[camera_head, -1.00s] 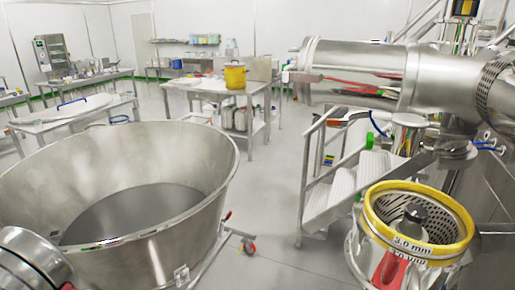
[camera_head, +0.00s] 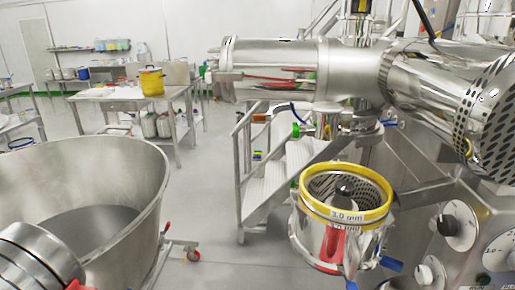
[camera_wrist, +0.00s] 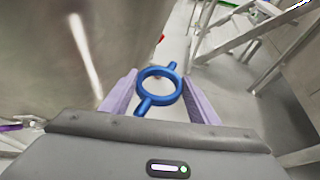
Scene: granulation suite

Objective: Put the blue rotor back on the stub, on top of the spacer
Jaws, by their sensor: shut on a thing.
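The blue rotor (camera_wrist: 146,103), a ring with two short arms, shows in the wrist view between the pale purple fingers of my gripper (camera_wrist: 159,84). My gripper is shut on it, and its ring faces the wrist camera. In the head view, a screen basket with a yellow rim (camera_head: 382,216), marked 3.0 mm, sits on a shiny steel housing (camera_head: 312,235) at lower right. A dark grey stub (camera_head: 345,187) stands inside the basket. I cannot make out the spacer at its foot. My gripper and the rotor do not show in the head view.
A large steel bowl (camera_head: 145,185) on a wheeled frame stands at left. A stair with a handrail (camera_head: 240,165) stands behind the basket. A control panel with knobs (camera_head: 455,225) is at right. Open floor (camera_head: 215,215) lies between bowl and basket.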

